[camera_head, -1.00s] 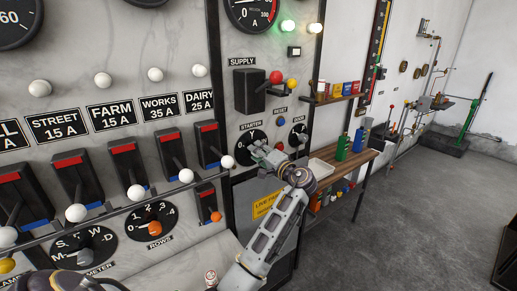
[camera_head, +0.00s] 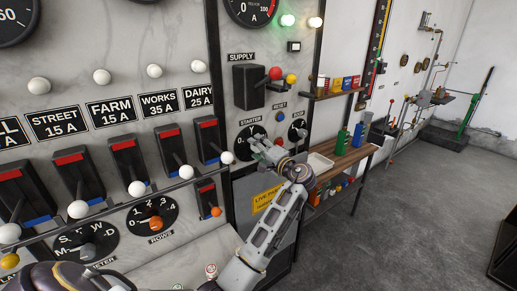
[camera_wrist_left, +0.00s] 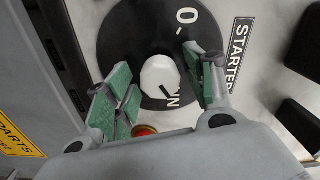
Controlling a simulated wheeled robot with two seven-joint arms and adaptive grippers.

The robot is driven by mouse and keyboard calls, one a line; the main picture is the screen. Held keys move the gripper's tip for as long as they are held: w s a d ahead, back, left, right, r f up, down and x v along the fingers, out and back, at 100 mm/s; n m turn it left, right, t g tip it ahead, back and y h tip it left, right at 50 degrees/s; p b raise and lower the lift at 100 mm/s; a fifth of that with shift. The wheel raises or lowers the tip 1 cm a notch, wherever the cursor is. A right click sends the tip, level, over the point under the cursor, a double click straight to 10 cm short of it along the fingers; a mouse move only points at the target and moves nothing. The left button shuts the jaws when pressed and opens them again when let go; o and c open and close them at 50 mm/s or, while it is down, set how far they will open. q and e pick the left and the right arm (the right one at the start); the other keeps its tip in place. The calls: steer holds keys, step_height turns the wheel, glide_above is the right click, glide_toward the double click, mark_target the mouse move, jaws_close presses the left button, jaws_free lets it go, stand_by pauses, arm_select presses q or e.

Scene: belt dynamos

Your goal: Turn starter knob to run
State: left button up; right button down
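The starter dial (camera_head: 245,137) is a black disc on the panel, right of the dairy switch. In the left wrist view the dial (camera_wrist_left: 120,40) fills the upper middle, beside its STARTER label. Its white round knob (camera_wrist_left: 160,75) has a dark line pointing lower right, toward partly hidden lettering that ends in "UN". My left gripper (camera_head: 262,150) is at the dial and covers the knob in the head view. In the wrist view my left gripper (camera_wrist_left: 165,82) is open, its green-padded fingers on both sides of the knob with gaps visible. My right gripper is not in view.
The supply switch (camera_head: 249,86), with red and yellow knobs, is above the dial. A red button (camera_wrist_left: 145,130) is close below the knob in the wrist view. A wooden shelf (camera_head: 350,158) with bottles stands right.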

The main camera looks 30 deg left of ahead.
arm_select(q)
steer(key=v, duration=1.2)
stand_by(0.3)
steer(key=shift+w, duration=0.1)
stand_by(0.5)
